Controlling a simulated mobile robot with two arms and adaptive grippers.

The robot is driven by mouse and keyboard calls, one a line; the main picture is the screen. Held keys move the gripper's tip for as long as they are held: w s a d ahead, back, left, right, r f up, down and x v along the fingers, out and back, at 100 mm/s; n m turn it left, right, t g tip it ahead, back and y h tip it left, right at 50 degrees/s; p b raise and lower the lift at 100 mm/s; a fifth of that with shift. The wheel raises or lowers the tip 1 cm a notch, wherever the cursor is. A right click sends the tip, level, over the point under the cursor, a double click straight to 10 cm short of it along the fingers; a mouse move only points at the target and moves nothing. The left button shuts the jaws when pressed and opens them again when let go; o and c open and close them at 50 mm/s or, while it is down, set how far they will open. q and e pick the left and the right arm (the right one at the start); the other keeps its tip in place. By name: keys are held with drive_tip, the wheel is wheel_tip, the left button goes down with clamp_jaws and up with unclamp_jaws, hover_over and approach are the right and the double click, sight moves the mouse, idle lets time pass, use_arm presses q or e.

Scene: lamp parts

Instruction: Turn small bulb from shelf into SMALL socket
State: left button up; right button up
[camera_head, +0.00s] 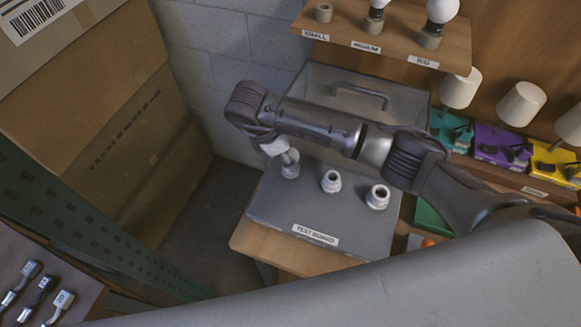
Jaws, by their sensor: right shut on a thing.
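My right gripper (264,137) reaches in from the right over the test board (345,238). It is shut on the small bulb, whose pale body (275,147) shows just below the fingers. The bulb is at the leftmost, small socket (289,170), and the two look touching or nearly so. Whether the bulb's base sits inside the socket I cannot tell. The other two sockets, the middle one (331,182) and the larger right one (378,197), are empty. My left gripper is not in view.
The shelf (400,50) holds an empty holder (323,13) above the SMALL label, and bulbs above MEDIUM and BIG. A handled grey lid (330,75) stands behind the sockets. Lamps on coloured bases stand right. Cardboard boxes (90,110) and a green rack beam are left.

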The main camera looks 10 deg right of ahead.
drive_tip(key=shift+r+m+p, duration=0.2)
drive_tip(key=shift+m+p, duration=0.3)
drive_tip(key=shift+m, duration=0.2)
drive_tip(key=m+g+p, duration=0.1)
drive_tip(key=m, duration=0.1)
drive_tip(key=shift+m+g, duration=0.3)
drive_tip(key=shift+w+f+m+g+y+p, duration=0.15)
drive_tip(key=shift+m+g+y+p, duration=0.3)
drive_tip(key=shift+m, duration=0.95)
drive_tip(key=shift+m+p, duration=0.7)
drive_tip(key=shift+p, duration=0.6)
drive_tip(key=o, duration=1)
drive_tip(key=shift+o, duration=0.2)
